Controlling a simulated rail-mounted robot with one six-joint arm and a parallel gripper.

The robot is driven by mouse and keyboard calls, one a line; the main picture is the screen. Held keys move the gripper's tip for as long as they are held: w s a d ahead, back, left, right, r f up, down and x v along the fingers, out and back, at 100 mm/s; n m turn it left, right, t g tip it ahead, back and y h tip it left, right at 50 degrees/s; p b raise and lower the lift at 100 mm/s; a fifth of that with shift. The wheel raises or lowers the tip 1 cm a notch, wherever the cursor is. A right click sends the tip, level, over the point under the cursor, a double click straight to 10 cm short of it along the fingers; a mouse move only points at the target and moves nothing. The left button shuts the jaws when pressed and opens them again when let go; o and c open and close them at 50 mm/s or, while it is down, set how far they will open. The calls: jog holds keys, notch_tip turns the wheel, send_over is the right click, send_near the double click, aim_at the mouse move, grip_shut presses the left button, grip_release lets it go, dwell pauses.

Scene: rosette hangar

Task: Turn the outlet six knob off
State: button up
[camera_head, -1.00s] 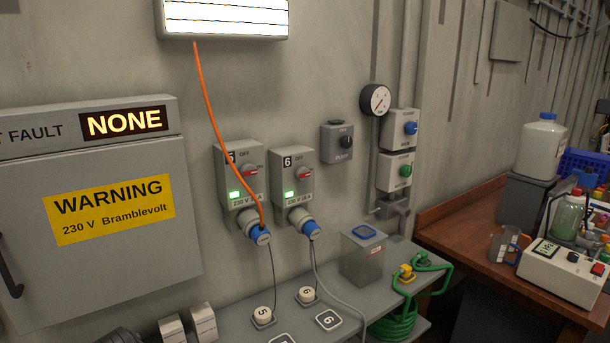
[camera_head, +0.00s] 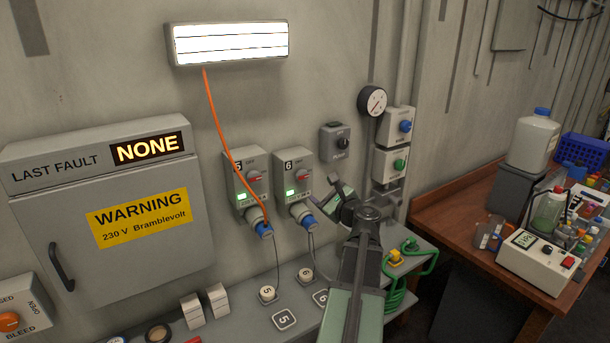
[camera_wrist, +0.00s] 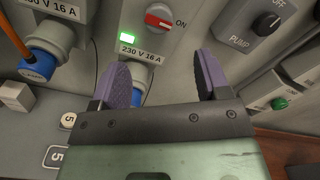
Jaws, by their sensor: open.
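The outlet six box (camera_head: 292,166) is a grey wall unit marked 6, right of the similar outlet five box (camera_head: 244,172). Its red knob (camera_head: 304,175) has its bar lying sideways, level with the ON mark in the wrist view, where the knob (camera_wrist: 159,19) shows near the top. The green lamp (camera_wrist: 127,39) beside it is lit. A blue and grey plug (camera_head: 303,215) sits in the socket below. My gripper (camera_head: 328,194) is open and empty, right of and below the knob, apart from it. In the wrist view its purple-padded fingers (camera_wrist: 163,66) point towards the box's lower part.
A grey pump switch (camera_head: 336,141) is on the wall to the right. An orange cable (camera_head: 218,122) hangs down to outlet five's plug. A grey shelf (camera_head: 240,318) runs below, with numbered caps. A wooden bench (camera_head: 455,215) with bottles stands at right.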

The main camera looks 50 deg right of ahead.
aim_at(304, 177)
jog(key=x, duration=1)
jog(key=shift+w+d+f, duration=0.1)
jog(key=shift+w, duration=0.3)
jog(key=c, duration=0.9)
